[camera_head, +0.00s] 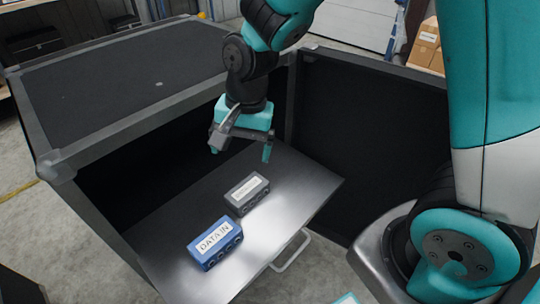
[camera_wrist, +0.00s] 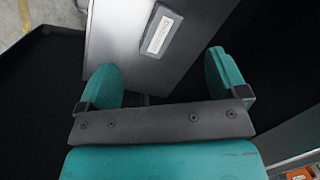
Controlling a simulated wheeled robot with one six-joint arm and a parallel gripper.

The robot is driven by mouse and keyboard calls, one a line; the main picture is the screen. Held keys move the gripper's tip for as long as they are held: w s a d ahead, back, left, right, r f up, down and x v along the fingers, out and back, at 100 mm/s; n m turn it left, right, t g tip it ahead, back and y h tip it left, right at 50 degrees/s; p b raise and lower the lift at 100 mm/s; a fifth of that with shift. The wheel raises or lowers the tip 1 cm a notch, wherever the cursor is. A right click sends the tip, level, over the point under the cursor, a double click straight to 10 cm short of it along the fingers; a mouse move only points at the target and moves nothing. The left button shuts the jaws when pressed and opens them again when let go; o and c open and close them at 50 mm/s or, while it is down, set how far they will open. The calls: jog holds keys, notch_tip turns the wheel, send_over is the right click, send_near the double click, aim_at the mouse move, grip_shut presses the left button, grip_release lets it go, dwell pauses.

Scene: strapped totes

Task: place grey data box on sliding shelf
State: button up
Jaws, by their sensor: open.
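The grey data box (camera_head: 246,193) rests on the metal sliding shelf (camera_head: 302,180), its white label facing up. It also shows in the wrist view (camera_wrist: 159,31), beyond the fingertips. The blue box (camera_head: 215,243) marked "DATA IN" stands on the shelf beside it, nearer the front left and apart from it. The shelf is pulled out of a dark cabinet. My gripper (camera_head: 240,150) is open and empty above the back of the shelf, behind the grey box and not touching it. In the wrist view my two teal fingers (camera_wrist: 165,80) are spread with nothing between them.
The cabinet (camera_head: 120,75) has a flat top and a grey frame close to my arm. Its open door (camera_head: 370,130) stands to the right of the shelf. A shelf handle (camera_head: 292,252) sticks out in front. The shelf's right part is clear. Cardboard boxes (camera_head: 427,42) are far behind.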

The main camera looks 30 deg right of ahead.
jog(key=s+a+r+n+y, duration=0.1)
jog(key=s+r+n+y, duration=0.1)
jog(key=s+r+n, duration=0.9)
jog(key=s+n, duration=0.3)
jog(key=s, duration=0.1)
jog(key=shift+s+a+r, duration=0.15)
jog(key=shift+s+r, duration=0.05)
jog(key=shift+s, duration=0.15)
jog(key=shift+w, duration=0.1)
